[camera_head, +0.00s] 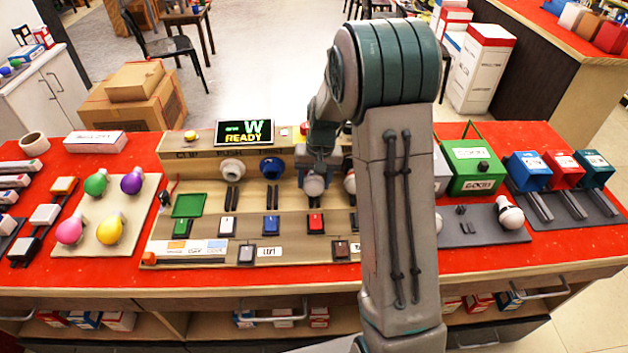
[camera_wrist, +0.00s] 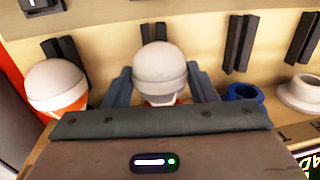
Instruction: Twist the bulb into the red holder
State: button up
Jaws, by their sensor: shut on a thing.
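A white bulb (camera_wrist: 160,68) sits between the two fingers of my gripper (camera_wrist: 161,85) in the wrist view, and the gripper is shut on it. A bit of red (camera_wrist: 160,101) shows at the bulb's base, likely the red holder, mostly hidden. I cannot tell how far the bulb is seated. In the head view my gripper (camera_head: 316,172) is at the panel, right of the blue holder (camera_head: 271,168), with the bulb (camera_head: 314,186) showing below it.
Another white bulb (camera_wrist: 56,84) with an orange-red base stands close beside my gripper. The white holder (camera_head: 231,168) is empty. The panel (camera_head: 254,222) carries coloured switches, and its screen (camera_head: 244,132) reads "READY". Coloured bulbs (camera_head: 97,182) lie on a board at the left.

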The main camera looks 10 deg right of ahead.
jog(key=shift+d+f+t+y+b, duration=0.1)
jog(key=shift+d+t+y+b, duration=0.1)
jog(key=shift+y+b, duration=0.85)
jog(key=shift+d+t+y+b, duration=0.1)
jog(key=shift+t+y+b, duration=0.1)
jog(key=shift+y+b, duration=0.85)
dwell(2.7)
jog(key=o, duration=1)
jog(key=shift+h, duration=0.3)
jog(key=shift+o, duration=0.2)
jog(key=v, duration=1.4)
jog(key=s+a+n+t+h+p, duration=0.1)
jog(key=s+a+h, duration=0.1)
jog(key=s, duration=0.9)
jog(key=s+a+n+h+p, duration=0.1)
jog(key=s+a+h, duration=0.2)
jog(key=s, duration=0.9)
jog(key=shift+s+a+t, duration=0.2)
jog(key=shift+a+t, duration=0.2)
jog(key=shift+a, duration=0.8)
